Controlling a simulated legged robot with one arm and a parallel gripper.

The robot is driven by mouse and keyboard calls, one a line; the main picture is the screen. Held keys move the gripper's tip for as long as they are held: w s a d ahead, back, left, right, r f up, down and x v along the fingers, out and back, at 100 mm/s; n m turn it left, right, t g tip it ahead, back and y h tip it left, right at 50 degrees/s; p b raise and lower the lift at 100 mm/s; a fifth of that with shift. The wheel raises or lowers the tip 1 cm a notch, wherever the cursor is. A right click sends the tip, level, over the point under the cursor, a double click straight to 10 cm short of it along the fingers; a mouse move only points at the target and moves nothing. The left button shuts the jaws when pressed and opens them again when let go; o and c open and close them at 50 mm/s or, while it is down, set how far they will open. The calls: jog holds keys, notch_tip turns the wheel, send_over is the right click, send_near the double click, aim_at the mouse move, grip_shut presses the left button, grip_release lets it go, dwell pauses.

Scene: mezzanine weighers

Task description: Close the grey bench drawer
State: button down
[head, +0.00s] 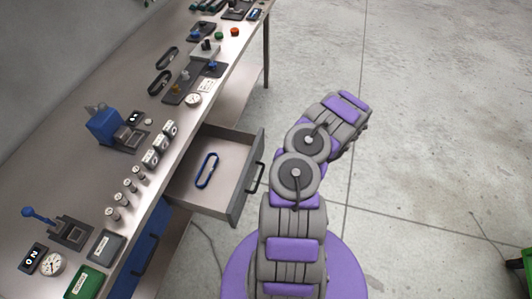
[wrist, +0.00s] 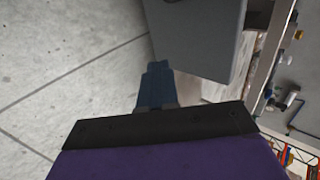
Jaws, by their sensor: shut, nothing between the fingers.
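The grey bench drawer (head: 247,178) stands pulled out from under the bench top in the head view, with a dark bar handle (head: 256,178) on its front. A blue oblong loop (head: 207,170) lies inside it. A grey panel, apparently the drawer (wrist: 200,38), fills the upper middle of the wrist view. My gripper (wrist: 157,68) shows there as dark blue fingers, shut and empty, pointing toward the panel's left edge. I cannot tell whether they touch it. In the head view my arm reaches up to the right of the drawer, and the fingers are hidden.
The bench top (head: 75,165) carries switches, gauges, knobs and a blue device (head: 104,126). A blue drawer front (head: 150,250) sits below the bench at the lower left. A bench leg (head: 267,50) stands at the far end. The concrete floor (head: 440,120) to the right is mostly clear.

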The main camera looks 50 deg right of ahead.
aim_at(260, 154)
jog(key=w+a+f, duration=0.1)
jog(key=w, duration=0.1)
jog(key=w+a+f+b, duration=0.1)
jog(key=w, duration=0.1)
jog(key=w+a+f, duration=0.1)
jog(key=w+f, duration=0.1)
jog(key=shift+w, duration=0.35)
jog(key=shift+w+a+r, duration=0.1)
jog(key=shift+w+a, duration=0.1)
jog(key=shift+w, duration=0.25)
jog(key=shift+w, duration=0.1)
